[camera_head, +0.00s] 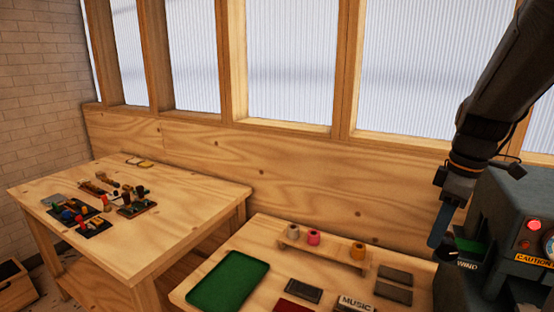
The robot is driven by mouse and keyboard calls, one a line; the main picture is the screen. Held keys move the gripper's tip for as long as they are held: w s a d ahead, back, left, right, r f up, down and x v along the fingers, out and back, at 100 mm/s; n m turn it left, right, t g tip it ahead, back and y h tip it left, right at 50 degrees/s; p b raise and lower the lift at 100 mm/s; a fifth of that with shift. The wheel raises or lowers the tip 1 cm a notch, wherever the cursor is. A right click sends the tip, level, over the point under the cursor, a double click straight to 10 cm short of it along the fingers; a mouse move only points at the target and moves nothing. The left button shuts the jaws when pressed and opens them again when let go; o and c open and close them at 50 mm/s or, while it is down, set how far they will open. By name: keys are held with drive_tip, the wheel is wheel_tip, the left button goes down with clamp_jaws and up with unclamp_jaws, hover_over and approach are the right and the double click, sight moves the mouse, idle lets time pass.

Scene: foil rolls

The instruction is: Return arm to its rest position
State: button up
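My arm comes in from the top right, and my gripper (440,228) hangs at its lower end. It is beside the left face of a dark machine (515,215) and above the right end of the near table. Only a blue finger edge shows, so its opening cannot be made out. Three foil rolls stand in a row on a small wooden rack: a tan roll (294,231), a pink roll (313,237) and an orange-brown roll (358,251). The rack (335,252) has a gap between the pink and orange-brown rolls.
The near table (262,295) bears a green tray (228,281), dark flat plates (393,285) and a MUSIC label (355,303). The machine has a red light and a WIND label. A second table (190,235) at left holds small parts. A windowed wall stands behind.

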drive_tip(key=s+a+f+m+t, duration=0.15)
drive_tip(key=a+f+m, duration=0.35)
drive_tip(key=a, duration=0.5)
drive_tip(key=s+a+f+m, duration=0.2)
drive_tip(key=a+f+m, duration=0.2)
drive_tip(key=a, duration=0.6)
wheel_tip(320, 180, down, 10)
drive_tip(key=g+b, duration=0.1)
drive_tip(key=b, duration=0.8)
drive_tip(key=shift+h, duration=0.4)
